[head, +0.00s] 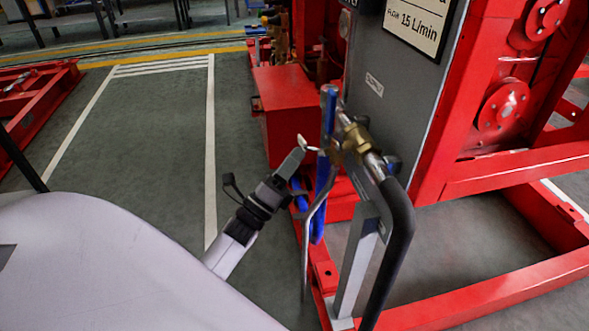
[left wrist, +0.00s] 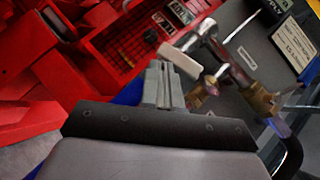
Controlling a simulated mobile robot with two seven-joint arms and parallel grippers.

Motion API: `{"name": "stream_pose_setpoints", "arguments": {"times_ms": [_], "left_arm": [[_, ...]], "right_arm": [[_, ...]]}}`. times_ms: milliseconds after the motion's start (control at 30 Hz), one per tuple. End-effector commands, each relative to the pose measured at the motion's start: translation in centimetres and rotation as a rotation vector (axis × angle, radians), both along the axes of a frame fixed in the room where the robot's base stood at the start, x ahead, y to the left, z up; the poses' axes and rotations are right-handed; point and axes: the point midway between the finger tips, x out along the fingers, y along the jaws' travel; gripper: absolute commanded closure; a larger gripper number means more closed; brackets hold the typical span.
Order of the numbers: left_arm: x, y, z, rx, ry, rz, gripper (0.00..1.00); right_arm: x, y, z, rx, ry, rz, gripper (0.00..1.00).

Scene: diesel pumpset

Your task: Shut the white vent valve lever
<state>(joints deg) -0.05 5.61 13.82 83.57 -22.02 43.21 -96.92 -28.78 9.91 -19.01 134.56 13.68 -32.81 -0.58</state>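The white vent valve lever (head: 307,146) is a small pale handle beside the brass valve fittings (head: 356,138) on the pipe at the panel's lower corner. In the left wrist view the lever (left wrist: 180,60) slants just beyond my fingertips, joined to the metal fitting on its right. My left gripper (head: 297,158) reaches up from the lower left, with its tip right by the lever. In the left wrist view its fingers (left wrist: 163,68) lie together with nothing seen between them. I cannot tell whether they touch the lever. My right gripper is not in view.
A blue upright handle or strap (head: 327,115) and a thin grey rod (head: 305,255) stand close to my gripper. A black hose (head: 395,245) bends down from the pipe. The grey panel (head: 385,95) and red frame (head: 470,308) bound the right. Open floor (head: 160,140) lies left.

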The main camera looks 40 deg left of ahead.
Motion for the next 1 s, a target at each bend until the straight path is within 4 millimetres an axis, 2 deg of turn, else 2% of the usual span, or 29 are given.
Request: {"name": "stream_pose_setpoints", "arguments": {"times_ms": [400,1000], "left_arm": [[0.5,0.5,1.3,-0.002,-0.002,0.001,1.0],[0.5,0.6,1.4,-0.002,-0.002,0.0,1.0]], "right_arm": [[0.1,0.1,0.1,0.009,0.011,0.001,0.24],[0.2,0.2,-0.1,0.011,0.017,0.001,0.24]]}}
